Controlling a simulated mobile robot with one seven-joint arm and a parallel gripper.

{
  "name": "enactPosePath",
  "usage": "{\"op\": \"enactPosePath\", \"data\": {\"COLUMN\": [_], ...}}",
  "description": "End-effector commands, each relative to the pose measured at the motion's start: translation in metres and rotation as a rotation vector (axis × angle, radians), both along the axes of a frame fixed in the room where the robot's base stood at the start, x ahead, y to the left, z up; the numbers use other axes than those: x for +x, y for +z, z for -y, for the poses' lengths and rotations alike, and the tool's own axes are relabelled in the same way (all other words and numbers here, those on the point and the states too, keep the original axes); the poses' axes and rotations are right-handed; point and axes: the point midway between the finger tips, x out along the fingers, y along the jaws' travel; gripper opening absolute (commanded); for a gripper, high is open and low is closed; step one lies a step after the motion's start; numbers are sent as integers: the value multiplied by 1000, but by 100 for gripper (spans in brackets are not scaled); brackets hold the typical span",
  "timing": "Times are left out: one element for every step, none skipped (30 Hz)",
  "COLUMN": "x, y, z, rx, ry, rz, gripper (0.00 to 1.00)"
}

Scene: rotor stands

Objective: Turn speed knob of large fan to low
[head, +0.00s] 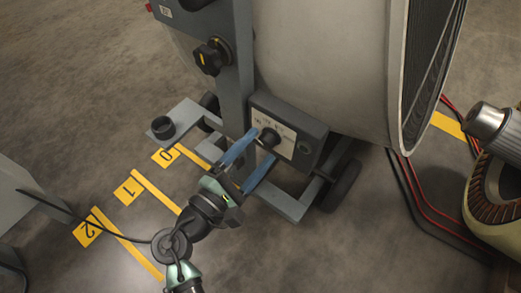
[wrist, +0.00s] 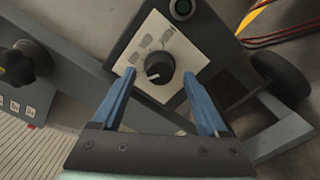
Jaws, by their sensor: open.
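The large fan (head: 325,60) is a big pale drum with a dark grille on a grey wheeled frame. Its control box (head: 313,134) has a light label plate around a black speed knob (head: 268,138). In the wrist view the knob (wrist: 160,68) has a pale pointer line directed to the lower left in the picture. My gripper (wrist: 158,92) has two blue fingers, open, one on either side of the knob and apart from it. The gripper also shows in the head view (head: 252,160), just in front of the box. The label marks are too small to read.
Another black knob with a yellow mark (head: 211,57) is on the upright post. Wheels and frame bars lie below. Yellow numbered floor strips (head: 130,190) and red and black cables (head: 420,200) are nearby.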

Motion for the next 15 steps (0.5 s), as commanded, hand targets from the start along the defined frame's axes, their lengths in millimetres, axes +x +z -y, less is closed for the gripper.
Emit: {"op": "enactPosePath", "data": {"x": [5, 6, 8, 9, 10, 11, 12, 12, 12, 12, 12, 12, 12, 12, 12], "y": [-1, -1, -1, -1, -1, 0, 0, 0, 0, 1, 1, 1, 1, 1, 1], "z": [4, 5, 7, 8, 8, 9, 9, 9, 9, 9, 9, 9, 9, 9, 9], "rx": [0, 0, 1, 1, 0, 1, 1, 1, 0, 0, 0, 0, 0, 0, 0], "ry": [-2, -2, -2, -2, -1, 0, 0, 0, 0, 0, 0, 0, 0, 0, 0], "rz": [1, 2, 1, 1, 1, 1, 1, 1, 0, 0, 0, 0, 0, 0, 0], "gripper": [76, 76, 76, 76, 76, 76, 76, 76, 76, 76, 76, 76, 76, 74, 67]}}
